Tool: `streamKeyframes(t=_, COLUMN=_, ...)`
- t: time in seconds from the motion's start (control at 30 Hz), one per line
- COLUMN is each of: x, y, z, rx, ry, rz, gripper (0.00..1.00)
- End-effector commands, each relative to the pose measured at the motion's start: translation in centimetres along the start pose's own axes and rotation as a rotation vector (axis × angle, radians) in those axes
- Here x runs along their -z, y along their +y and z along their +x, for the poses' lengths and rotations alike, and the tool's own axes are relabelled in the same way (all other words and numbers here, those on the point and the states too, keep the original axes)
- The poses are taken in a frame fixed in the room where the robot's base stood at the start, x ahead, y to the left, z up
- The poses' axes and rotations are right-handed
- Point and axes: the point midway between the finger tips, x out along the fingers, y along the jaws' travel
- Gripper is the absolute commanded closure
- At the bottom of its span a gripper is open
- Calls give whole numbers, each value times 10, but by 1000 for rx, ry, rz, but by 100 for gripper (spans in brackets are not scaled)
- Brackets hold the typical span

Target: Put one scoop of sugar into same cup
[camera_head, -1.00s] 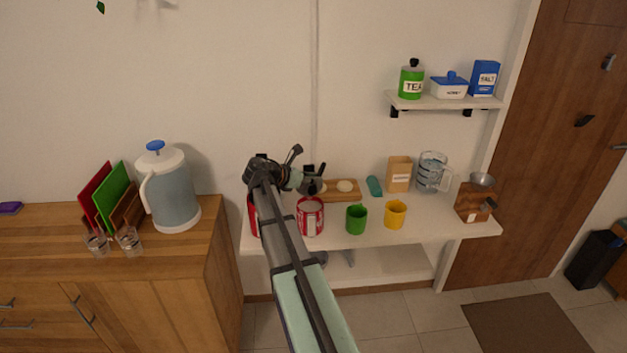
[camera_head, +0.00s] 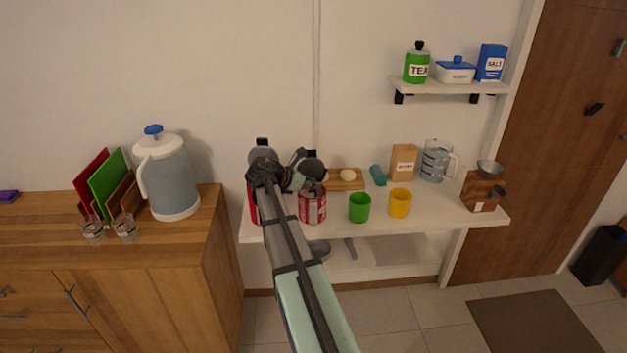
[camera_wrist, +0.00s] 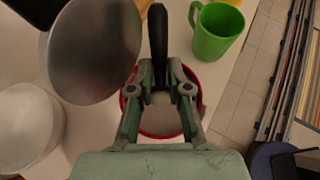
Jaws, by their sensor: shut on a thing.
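My gripper (camera_wrist: 160,92) is over an open red can (camera_wrist: 146,128) with pale contents. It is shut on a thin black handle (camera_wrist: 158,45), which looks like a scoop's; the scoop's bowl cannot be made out. In the head view my gripper (camera_head: 308,172) is just above the red-and-white can (camera_head: 313,208) on the white table. A green cup (camera_head: 359,208) and a yellow cup (camera_head: 400,203) stand to the right of that can. The green cup (camera_wrist: 216,30) also shows at the top of the wrist view. The cups' contents are not clear.
Another red can (camera_head: 253,207) is partly behind my arm. A grey metal disc (camera_wrist: 95,50) is close at the wrist view's upper left. A wooden board (camera_head: 345,181), brown bag (camera_head: 403,163), glass jug (camera_head: 436,162) and wooden grinder (camera_head: 482,190) line the table's back and right.

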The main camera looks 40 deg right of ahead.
Motion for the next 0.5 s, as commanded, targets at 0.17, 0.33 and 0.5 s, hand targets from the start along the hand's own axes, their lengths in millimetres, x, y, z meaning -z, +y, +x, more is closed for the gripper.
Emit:
streamKeyframes(t=0.17, x=1, y=1, z=3, rx=2, ry=175, rz=3, gripper=100)
streamKeyframes(t=0.33, x=1, y=1, z=4, rx=2, ry=342, rz=4, gripper=100)
streamKeyframes(t=0.5, x=-8, y=0, z=-3, rx=0, ry=425, rz=1, gripper=100)
